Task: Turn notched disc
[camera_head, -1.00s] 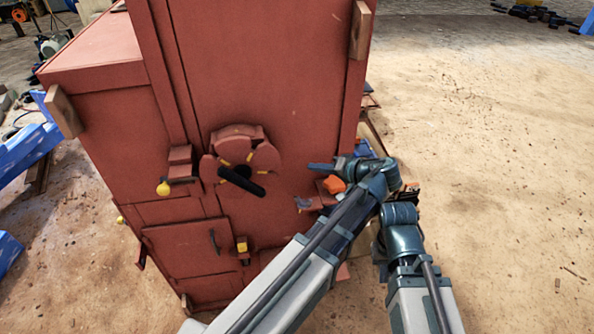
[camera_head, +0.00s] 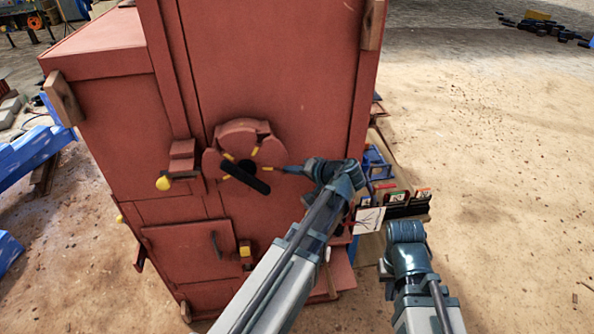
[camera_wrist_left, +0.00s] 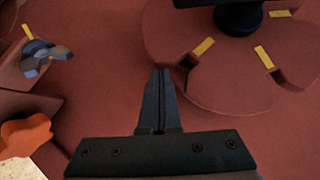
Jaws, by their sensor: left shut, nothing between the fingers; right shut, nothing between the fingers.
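The notched disc (camera_head: 265,153) is red with yellow marks and a black bar handle (camera_head: 246,180) at its hub. It sits on the front of the tall red crusher cabinet (camera_head: 280,70). My left gripper (camera_head: 289,169) is shut and empty, with its tips at the disc's right edge. In the left wrist view the closed fingers (camera_wrist_left: 163,75) point at the edge of the disc (camera_wrist_left: 230,80), close to a notch between two lobes; I cannot tell whether they touch it. My right arm stands at the lower right, and its gripper is not visible.
Below are a small red door (camera_head: 188,250) and a yellow block (camera_head: 245,249). A rack with cards (camera_head: 405,205) stands right of the cabinet. Open sandy ground (camera_head: 500,160) lies to the right.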

